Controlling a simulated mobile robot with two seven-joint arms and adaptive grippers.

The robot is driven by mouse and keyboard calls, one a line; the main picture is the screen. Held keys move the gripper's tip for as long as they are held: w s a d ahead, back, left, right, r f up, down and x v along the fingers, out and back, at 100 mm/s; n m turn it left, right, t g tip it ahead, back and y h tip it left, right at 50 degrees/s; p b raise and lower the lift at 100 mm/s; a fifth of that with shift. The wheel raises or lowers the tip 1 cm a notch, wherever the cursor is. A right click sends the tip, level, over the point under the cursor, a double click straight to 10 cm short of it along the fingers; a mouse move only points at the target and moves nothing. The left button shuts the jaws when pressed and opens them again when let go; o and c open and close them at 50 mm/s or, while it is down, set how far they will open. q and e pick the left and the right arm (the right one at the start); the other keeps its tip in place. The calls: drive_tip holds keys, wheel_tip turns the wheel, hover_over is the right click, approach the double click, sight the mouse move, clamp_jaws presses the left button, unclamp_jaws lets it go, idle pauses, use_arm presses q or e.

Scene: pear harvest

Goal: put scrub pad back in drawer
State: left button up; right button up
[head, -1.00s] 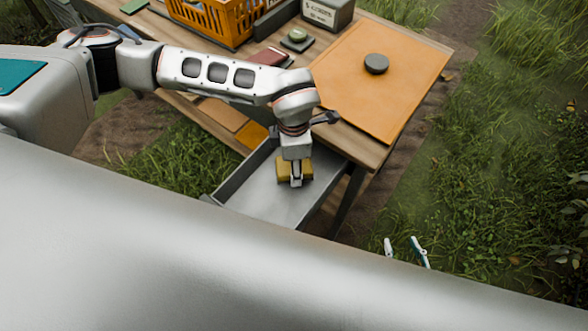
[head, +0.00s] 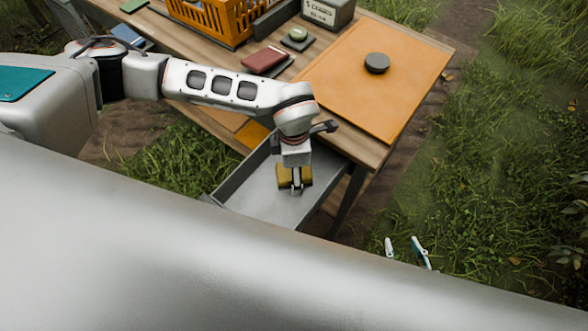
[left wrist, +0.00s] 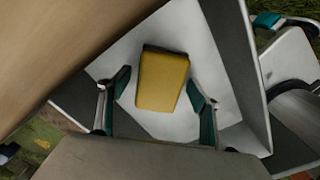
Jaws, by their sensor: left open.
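The yellow scrub pad (head: 283,177) is inside the open grey drawer (head: 245,197) that juts out from the table. In the left wrist view the pad (left wrist: 162,80) appears over the drawer's pale floor, between the two fingers of my left gripper (left wrist: 160,90). Gaps show between the pad and both fingers, so this gripper is open. In the head view my left gripper (head: 296,187) points down into the drawer and covers part of the pad. My right gripper (head: 406,250) shows at the lower right with its fingers apart, empty, away from the drawer.
The wooden tabletop above the drawer holds an orange mat (head: 375,85) with a dark round disc (head: 376,63), a red notebook (head: 265,60), an orange crate (head: 215,22) and a grey box (head: 328,12). Grass lies around the table. The drawer floor around the pad looks clear.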

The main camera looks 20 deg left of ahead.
use_arm(q)
wheel_tip(320, 180, up, 12)
drive_tip(key=shift+r+p, duration=0.2)
drive_tip(key=shift+p, duration=0.2)
idle(0.6)
